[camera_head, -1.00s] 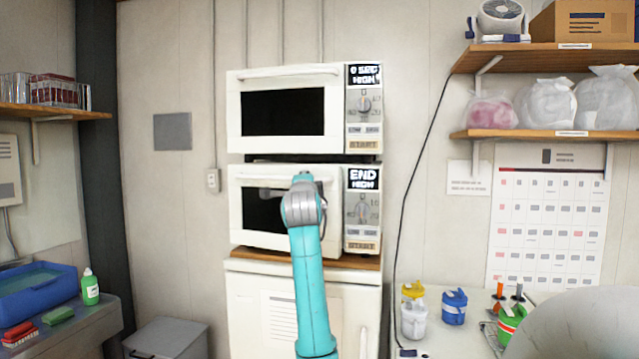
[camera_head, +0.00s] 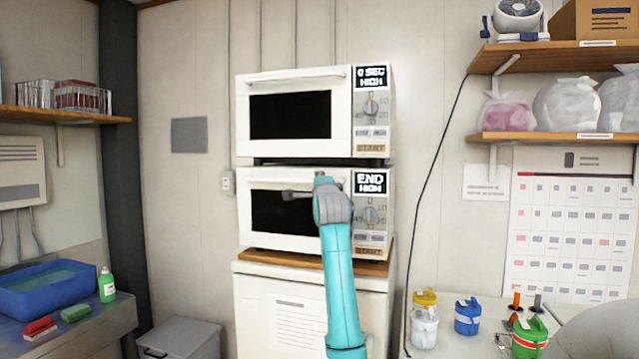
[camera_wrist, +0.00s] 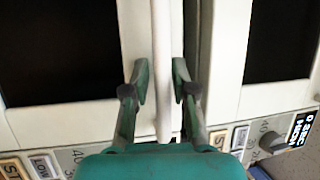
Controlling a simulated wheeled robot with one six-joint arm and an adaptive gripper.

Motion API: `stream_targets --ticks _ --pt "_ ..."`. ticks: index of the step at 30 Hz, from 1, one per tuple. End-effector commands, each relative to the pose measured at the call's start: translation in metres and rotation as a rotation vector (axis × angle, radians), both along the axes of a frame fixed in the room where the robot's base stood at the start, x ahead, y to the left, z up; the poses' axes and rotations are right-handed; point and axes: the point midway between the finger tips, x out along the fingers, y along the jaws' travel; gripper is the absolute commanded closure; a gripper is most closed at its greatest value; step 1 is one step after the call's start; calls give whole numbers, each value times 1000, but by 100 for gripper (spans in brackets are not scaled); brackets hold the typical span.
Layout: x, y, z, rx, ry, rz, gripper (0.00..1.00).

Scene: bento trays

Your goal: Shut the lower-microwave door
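The lower microwave (camera_head: 372,238) is white, with a dark window and a display reading END HIGH. Its door (camera_head: 275,242) looks flush or nearly so with the body; I cannot tell whether it is fully shut. My gripper (camera_wrist: 161,80) is in front of this door. In the wrist view its two fingers stand apart on either side of the white door handle (camera_wrist: 162,40), with narrow gaps showing beside it. In the head view my turquoise arm hides the right part of the door, and the fingers are mostly hidden.
The upper microwave (camera_head: 343,120) sits directly above, its display reading 0 SEC HIGH. Both stand on a white cabinet (camera_head: 262,325) with a wooden top. A counter with several containers is at right, a blue tub (camera_head: 45,300) at left, and a dark cable hangs at right.

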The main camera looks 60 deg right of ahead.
Motion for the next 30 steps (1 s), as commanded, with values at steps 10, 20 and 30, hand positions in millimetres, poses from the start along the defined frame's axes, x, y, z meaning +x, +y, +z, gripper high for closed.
stream_targets --ticks 10,20,30 --pt "0 1 0 0 0 0 60" --pt "-20 35 -8 -2 -1 1 60" --pt "-52 86 -18 -1 -1 0 60"
